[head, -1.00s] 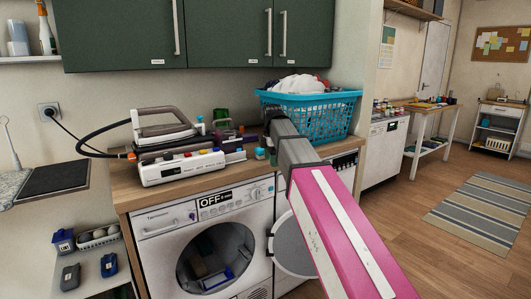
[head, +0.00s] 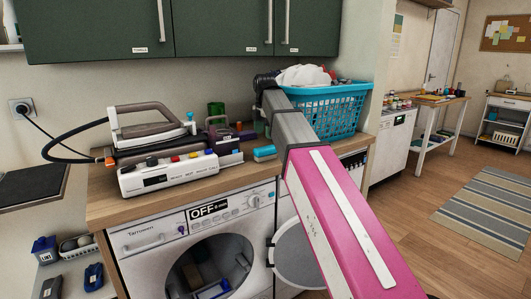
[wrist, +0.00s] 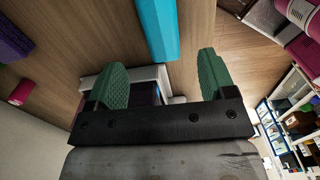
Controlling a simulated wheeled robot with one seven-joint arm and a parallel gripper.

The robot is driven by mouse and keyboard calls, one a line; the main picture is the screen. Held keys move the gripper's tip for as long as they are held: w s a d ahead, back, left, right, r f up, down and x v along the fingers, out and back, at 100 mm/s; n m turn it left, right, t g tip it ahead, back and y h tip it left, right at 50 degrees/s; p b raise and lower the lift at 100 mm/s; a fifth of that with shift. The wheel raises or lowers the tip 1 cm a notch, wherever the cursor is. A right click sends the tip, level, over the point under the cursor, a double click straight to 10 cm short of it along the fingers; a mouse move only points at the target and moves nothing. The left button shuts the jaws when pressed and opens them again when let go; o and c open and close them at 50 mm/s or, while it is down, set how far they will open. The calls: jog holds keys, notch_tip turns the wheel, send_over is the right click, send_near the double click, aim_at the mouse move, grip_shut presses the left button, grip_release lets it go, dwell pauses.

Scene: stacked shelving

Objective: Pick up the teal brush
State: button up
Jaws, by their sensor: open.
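The teal brush (head: 264,153) lies on the wooden counter near its front edge, just left of my arm in the head view. A long teal block, which looks like the brush (wrist: 161,28), shows at the top of the wrist view. It runs out of the picture. My gripper (wrist: 160,68) is open, with its two green fingers apart and nothing between them. The brush lies beyond the fingertips, roughly in line with the gap. The fingers cannot be made out in the head view.
A teal laundry basket (head: 325,115) with clothes stands right of my wrist. The washing machine's open door (head: 300,252) is below.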

aim_at(266, 147)
jog(key=f, duration=0.9)
jog(key=shift+d+f, duration=0.2)
jog(key=shift+f, duration=0.1)
jog(key=c, duration=1)
